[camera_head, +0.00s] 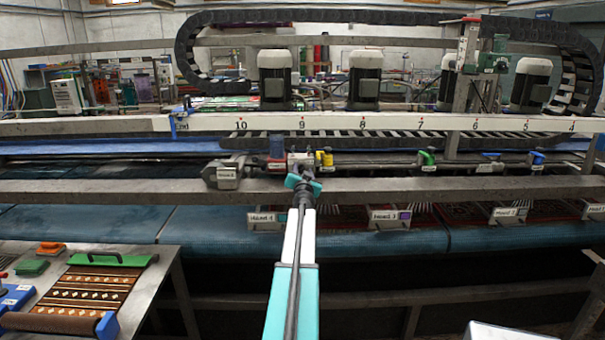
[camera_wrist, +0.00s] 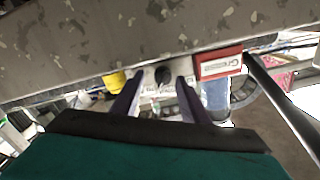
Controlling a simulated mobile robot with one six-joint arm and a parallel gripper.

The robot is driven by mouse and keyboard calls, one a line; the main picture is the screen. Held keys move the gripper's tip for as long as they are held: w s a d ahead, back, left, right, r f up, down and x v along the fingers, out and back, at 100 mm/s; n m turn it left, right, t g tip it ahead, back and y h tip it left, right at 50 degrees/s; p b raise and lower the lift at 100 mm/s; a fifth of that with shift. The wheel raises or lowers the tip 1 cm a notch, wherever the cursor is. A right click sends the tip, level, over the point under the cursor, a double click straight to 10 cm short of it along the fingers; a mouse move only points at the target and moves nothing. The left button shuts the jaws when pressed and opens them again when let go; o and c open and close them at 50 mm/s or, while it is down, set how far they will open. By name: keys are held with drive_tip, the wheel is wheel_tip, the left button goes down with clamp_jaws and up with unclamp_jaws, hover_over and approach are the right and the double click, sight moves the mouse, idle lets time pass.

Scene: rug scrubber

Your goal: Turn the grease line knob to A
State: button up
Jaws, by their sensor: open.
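A dark round knob (camera_wrist: 162,76) sits on a light metal block in the wrist view, beside a red label reading "Grease" (camera_wrist: 219,63). Its pointer and any letter marks are too small to read. My gripper (camera_wrist: 161,88) is open, with one dark finger on each side of the knob; I cannot tell whether either touches it. In the head view my gripper (camera_head: 303,181) is at the metal rail, just in front of the valve block (camera_head: 299,159), and hides part of it. The knob cannot be made out there.
A grey box (camera_head: 224,174) is further left. The long metal rail (camera_head: 420,188) runs close by my gripper. A green valve (camera_head: 427,158) is further right.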

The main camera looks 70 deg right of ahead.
sight(302, 170)
drive_tip(key=shift+a, duration=0.15)
drive_tip(key=shift+v, duration=1.85)
drive_tip(key=b+v, duration=0.1)
drive_tip(key=v, duration=0.9)
drive_tip(key=shift+b, duration=0.35)
drive_tip(key=shift+s, duration=0.1)
